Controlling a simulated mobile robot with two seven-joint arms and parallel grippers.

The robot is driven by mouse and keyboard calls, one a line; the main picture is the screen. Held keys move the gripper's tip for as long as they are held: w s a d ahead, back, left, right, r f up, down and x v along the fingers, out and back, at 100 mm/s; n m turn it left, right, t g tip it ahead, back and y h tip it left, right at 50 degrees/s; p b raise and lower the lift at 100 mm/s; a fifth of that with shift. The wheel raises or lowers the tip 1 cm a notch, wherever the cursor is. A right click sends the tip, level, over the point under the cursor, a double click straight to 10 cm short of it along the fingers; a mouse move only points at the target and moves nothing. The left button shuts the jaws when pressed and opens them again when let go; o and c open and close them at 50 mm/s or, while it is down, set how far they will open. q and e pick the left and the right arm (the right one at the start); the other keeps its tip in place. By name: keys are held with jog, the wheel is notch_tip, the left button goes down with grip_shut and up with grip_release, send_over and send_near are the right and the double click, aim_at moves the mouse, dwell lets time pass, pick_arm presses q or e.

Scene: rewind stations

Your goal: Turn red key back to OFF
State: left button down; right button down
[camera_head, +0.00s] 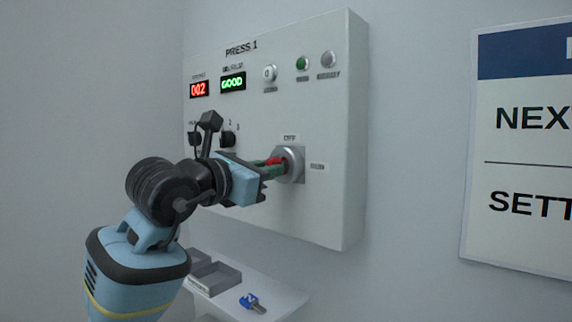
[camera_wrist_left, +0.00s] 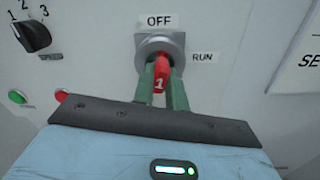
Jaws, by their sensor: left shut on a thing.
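The red key (camera_head: 274,161) is in the round grey key switch (camera_head: 293,166) at the lower right of the PRESS 1 panel. In the left wrist view the key (camera_wrist_left: 161,72) carries a white 1, and the switch (camera_wrist_left: 150,43) has an OFF label above it and a RUN label to its right. My left gripper (camera_head: 277,168) is shut on the key, with a green finger (camera_wrist_left: 177,88) on each side. The fingers partly hide the key, and I cannot tell which label it is turned to. My right gripper is not in view.
The white panel (camera_head: 330,120) has a green GOOD display (camera_head: 232,82), a red counter display (camera_head: 199,89), buttons, and a black selector knob (camera_wrist_left: 33,37). Below, a shelf (camera_head: 281,297) holds a grey tray (camera_head: 228,283) and a blue key (camera_head: 252,303). A sign (camera_head: 525,210) hangs at right.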

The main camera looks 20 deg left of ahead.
pick_arm(q)
jog(key=shift+d+n+p, duration=0.1)
jog(key=shift+n+p, duration=0.6)
jog(key=shift+n, duration=1.3)
jog(key=c, duration=1.3)
grip_release()
jog(key=shift+c, duration=0.2)
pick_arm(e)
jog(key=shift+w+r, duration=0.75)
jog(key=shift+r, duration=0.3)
